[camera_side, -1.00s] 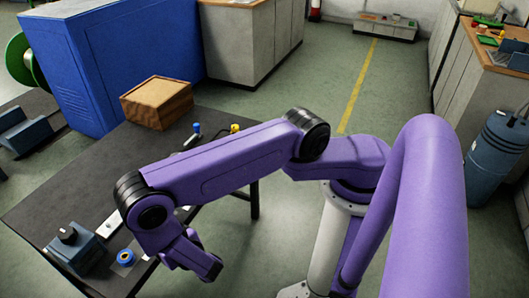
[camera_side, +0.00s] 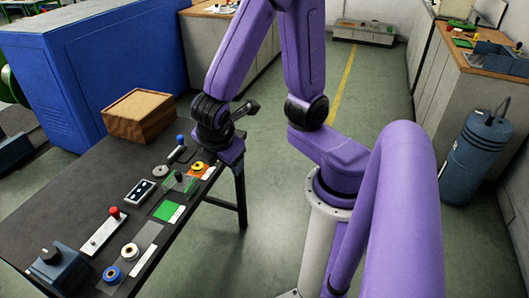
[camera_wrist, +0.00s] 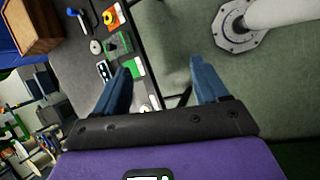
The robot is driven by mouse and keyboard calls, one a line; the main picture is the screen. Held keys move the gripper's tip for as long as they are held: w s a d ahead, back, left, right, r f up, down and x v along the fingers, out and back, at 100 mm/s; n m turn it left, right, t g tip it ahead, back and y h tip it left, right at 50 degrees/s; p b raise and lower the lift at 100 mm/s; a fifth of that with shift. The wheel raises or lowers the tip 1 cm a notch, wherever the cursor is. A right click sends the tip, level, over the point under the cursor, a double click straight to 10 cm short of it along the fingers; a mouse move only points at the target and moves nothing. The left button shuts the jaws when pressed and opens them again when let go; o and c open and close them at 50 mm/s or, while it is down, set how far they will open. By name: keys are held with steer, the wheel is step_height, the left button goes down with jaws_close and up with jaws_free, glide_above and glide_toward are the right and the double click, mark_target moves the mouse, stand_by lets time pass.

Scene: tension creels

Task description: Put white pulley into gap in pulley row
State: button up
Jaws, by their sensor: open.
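The white pulley (camera_side: 130,250), a pale ring with a tan centre, lies flat near the front of the black table beside a grey pad (camera_side: 150,234). A blue pulley (camera_side: 112,273) lies nearer the camera, and a yellow pulley (camera_side: 197,166) sits on an orange pad farther along; the yellow one also shows in the wrist view (camera_wrist: 110,16). Between the white and yellow pulleys is a bare green pad (camera_side: 167,211). My gripper (camera_wrist: 160,65) is open and empty in the wrist view, its blue fingers wide apart, above the table's edge and floor, away from the white pulley.
A dark control box (camera_side: 58,268) is at the near left; a wooden box (camera_side: 139,116) is at the far end.

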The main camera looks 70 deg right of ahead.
steer(key=s+r+m+g+y, duration=0.2)
steer(key=s+y, duration=0.3)
steer(key=s, duration=0.4)
steer(key=shift+s+r+m, duration=0.3)
steer(key=shift+s+r, duration=0.1)
steer(key=shift+r, duration=0.5)
